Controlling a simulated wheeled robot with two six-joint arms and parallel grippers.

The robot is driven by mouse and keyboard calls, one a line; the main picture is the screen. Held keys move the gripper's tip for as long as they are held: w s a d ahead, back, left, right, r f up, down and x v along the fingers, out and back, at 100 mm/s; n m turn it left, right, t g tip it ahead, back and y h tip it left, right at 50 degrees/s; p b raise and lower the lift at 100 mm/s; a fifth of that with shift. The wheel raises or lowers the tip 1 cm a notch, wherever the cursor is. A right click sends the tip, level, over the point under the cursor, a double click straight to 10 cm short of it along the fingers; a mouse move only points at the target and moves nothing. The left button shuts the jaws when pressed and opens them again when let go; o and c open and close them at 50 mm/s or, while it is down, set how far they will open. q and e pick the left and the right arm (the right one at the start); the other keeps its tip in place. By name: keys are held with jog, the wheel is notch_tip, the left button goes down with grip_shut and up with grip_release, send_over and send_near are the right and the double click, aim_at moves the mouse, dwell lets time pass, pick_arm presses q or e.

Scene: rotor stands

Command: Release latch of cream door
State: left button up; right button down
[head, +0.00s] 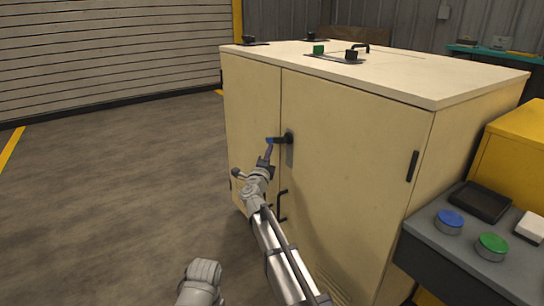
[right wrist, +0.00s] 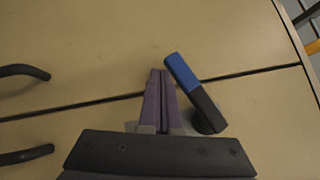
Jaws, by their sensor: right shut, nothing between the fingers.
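The cream cabinet's front has two doors, and the larger cream door (head: 345,170) is on the right. Its latch is a black lever (head: 286,139) with a blue end (head: 270,140). The lever lies about level and its blue end reaches left across the door seam. My right gripper (head: 267,156) is shut and empty just below the blue end. In the right wrist view the shut fingertips (right wrist: 161,76) are close beside the lever (right wrist: 196,94); I cannot tell whether they touch.
Two black pull handles (head: 282,206) sit below the latch by the seam. The cabinet top (head: 430,75) carries small black and green fittings. A grey button panel (head: 455,255) stands close at the right. The floor (head: 120,190) to the left is clear.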

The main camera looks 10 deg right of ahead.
jog(key=shift+w+a+r+m+t+h, duration=0.2)
jog(key=shift+w+r+m, duration=0.2)
jog(key=shift+r, duration=0.15)
jog(key=shift+w+a+r+m+t+h, duration=0.1)
jog(key=shift+w+r+m+h, duration=0.1)
jog(key=shift+w+r+m, duration=0.25)
jog(key=shift+r, duration=0.1)
jog(key=shift+s, duration=0.1)
jog(key=b+v, duration=0.2)
jog(key=v, duration=0.5)
jog(key=shift+s+a, duration=0.2)
jog(key=shift+s, duration=0.05)
